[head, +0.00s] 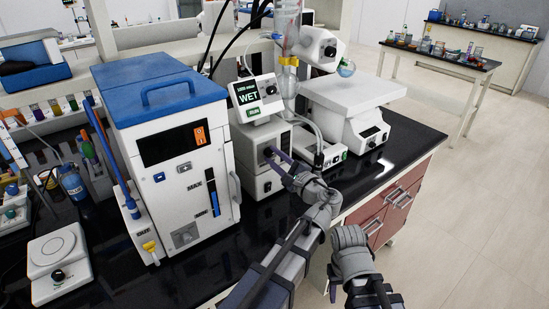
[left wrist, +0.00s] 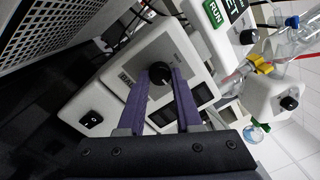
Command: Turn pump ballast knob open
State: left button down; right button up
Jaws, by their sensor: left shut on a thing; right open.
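The pump (head: 250,150) is a white box under a small screen reading WET, just right of the blue-topped cabinet. Its dark round ballast knob (left wrist: 160,74) is on the front face, between the purple fingertips in the left wrist view. My left gripper (head: 271,155) reaches in from the front and is shut on the knob; it also shows in the left wrist view (left wrist: 161,82). In the head view the fingers largely hide the knob. My right gripper (head: 358,290) is low in front of the bench, open and empty, apart from the pump.
The blue-topped cabinet (head: 180,150) stands close left of the pump. A white hotplate-like device (head: 365,130) and glassware (head: 288,60) stand to the right and behind. A small scale (head: 58,262) sits at front left. Bare black bench (head: 215,262) lies in front of the cabinet.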

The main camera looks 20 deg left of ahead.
pick_arm(q)
jog(key=shift+m, duration=0.4)
jog(key=shift+f, duration=0.1)
jog(key=c, duration=0.6)
grip_release()
